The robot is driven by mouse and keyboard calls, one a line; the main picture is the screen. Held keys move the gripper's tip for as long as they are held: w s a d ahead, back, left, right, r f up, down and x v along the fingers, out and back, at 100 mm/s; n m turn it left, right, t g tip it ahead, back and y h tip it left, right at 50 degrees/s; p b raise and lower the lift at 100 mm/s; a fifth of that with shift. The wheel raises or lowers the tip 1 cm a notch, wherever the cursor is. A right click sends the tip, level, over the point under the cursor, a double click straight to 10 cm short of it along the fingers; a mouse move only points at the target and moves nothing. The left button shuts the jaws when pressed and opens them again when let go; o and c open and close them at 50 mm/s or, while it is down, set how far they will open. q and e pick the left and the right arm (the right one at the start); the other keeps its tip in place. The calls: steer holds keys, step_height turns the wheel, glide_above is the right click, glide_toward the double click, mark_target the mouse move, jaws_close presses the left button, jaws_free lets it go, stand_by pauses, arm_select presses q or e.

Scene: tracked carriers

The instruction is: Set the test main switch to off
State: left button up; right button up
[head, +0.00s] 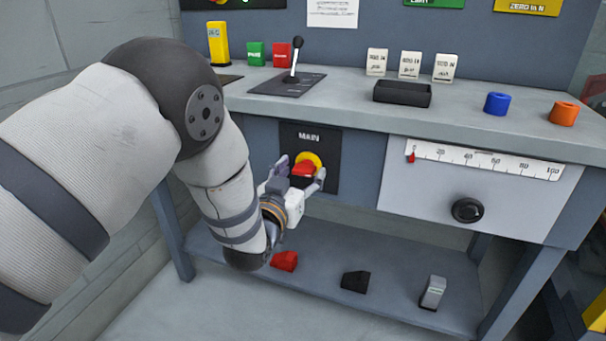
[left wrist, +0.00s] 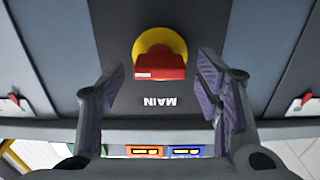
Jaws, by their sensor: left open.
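The main switch is a red handle (head: 304,171) on a yellow disc (head: 313,157), set in a dark panel marked MAIN on the bench front. In the left wrist view, where the lettering is upside down, the red handle (left wrist: 160,67) lies crosswise on the yellow disc (left wrist: 158,40). My left gripper (head: 302,176) is open in front of the switch. In the left wrist view its two fingers (left wrist: 163,72) stand one on each side of the handle, with a gap on both sides. My right gripper is in neither view.
Above the switch, the bench top (head: 350,112) holds a black lever (head: 295,62), a black tray (head: 402,94), and blue (head: 497,103) and orange (head: 563,113) pieces. A scale (head: 485,160) and black knob (head: 467,210) are to the right. A lower shelf (head: 325,270) carries small blocks.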

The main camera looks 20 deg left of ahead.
arm_select(q)
steer(key=shift+w, duration=0.7)
steer(key=c, duration=1.2)
steer(key=shift+o, duration=0.2)
